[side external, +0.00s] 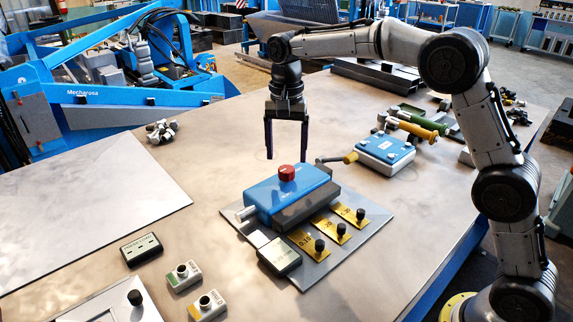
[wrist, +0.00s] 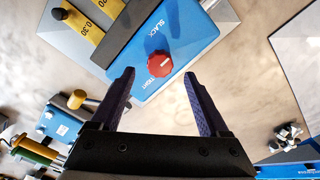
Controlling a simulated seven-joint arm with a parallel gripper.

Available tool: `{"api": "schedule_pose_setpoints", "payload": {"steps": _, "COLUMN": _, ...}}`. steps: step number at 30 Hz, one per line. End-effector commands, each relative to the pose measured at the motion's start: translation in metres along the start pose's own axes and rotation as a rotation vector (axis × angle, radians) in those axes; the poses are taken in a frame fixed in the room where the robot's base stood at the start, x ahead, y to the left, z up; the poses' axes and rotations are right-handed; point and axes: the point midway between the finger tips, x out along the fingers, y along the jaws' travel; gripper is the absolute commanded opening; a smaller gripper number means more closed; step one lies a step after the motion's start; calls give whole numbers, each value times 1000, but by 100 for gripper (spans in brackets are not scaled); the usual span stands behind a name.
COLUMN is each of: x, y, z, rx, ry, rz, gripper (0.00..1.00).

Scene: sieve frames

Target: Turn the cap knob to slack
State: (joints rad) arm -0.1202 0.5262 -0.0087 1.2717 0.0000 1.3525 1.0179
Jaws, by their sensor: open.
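The red cap knob (side external: 287,173) sits on top of a blue housing (side external: 262,196) at the middle of the table. In the wrist view the red knob (wrist: 158,64) stands on the blue face (wrist: 192,28) between the printed words SLACK and TIGHT. Which word it points to is too small to tell. My gripper (side external: 286,158) hangs pointing down with its two dark fingers apart and empty. In the wrist view the open fingertips (wrist: 159,74) lie either side of the knob, apart from it. How high they are above it is hard to tell.
The housing stands on a grey plate (side external: 320,272) with several yellow tags (side external: 330,231) and black knobs. A blue box with a yellow-handled lever (side external: 386,150) is to the right. Small switch boxes (side external: 184,276) lie at front left. Bare table is left of the housing.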

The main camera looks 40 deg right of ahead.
Motion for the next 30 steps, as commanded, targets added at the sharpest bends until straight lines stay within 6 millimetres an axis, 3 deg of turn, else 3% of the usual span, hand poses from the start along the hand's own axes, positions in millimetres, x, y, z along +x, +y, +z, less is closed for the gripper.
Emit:
{"api": "schedule_pose_setpoints", "payload": {"steps": 3, "x": 20, "y": 1, "z": 0, "rx": 0, "ry": -2, "rz": 3, "gripper": 79}}
{"api": "schedule_pose_setpoints", "payload": {"steps": 9, "x": 38, "y": 0, "z": 0, "rx": 0, "ry": -1, "rz": 1, "gripper": 79}}
{"api": "schedule_pose_setpoints", "payload": {"steps": 20, "x": 42, "y": 0, "z": 0, "rx": 0, "ry": 0, "rz": 0, "gripper": 79}}
{"api": "schedule_pose_setpoints", "payload": {"steps": 30, "x": 42, "y": 0, "z": 0, "rx": 0, "ry": 0, "rz": 0, "gripper": 18}}
